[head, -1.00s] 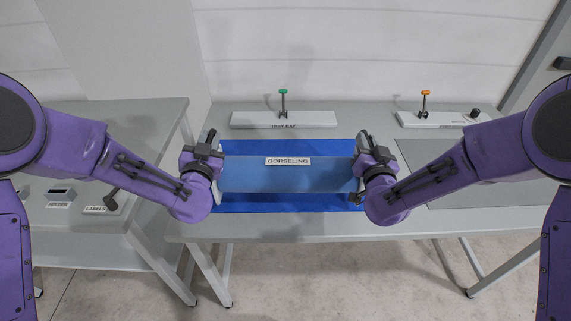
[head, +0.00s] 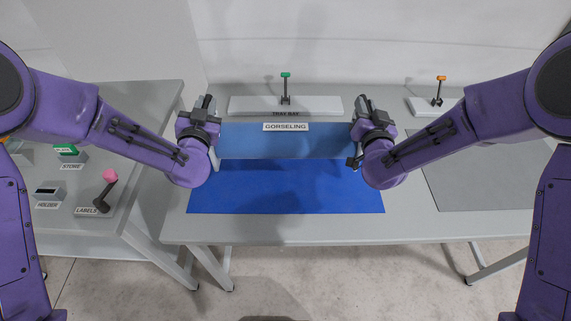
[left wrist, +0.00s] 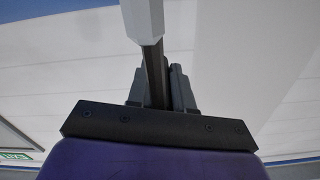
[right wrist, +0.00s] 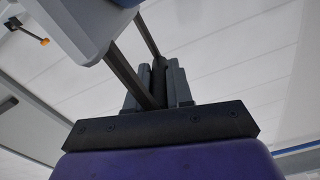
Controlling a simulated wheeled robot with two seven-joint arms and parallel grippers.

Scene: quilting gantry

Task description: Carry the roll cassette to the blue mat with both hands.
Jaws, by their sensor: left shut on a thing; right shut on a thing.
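My right gripper (head: 366,110) is shut on the right end, with dark bars between jaws (right wrist: 158,85) and cassette.
An orange-topped lever (head: 440,88) is at back right. A grey panel (head: 480,170) lies at right. A side table (head: 130,215) at left holds small labelled fixtures.

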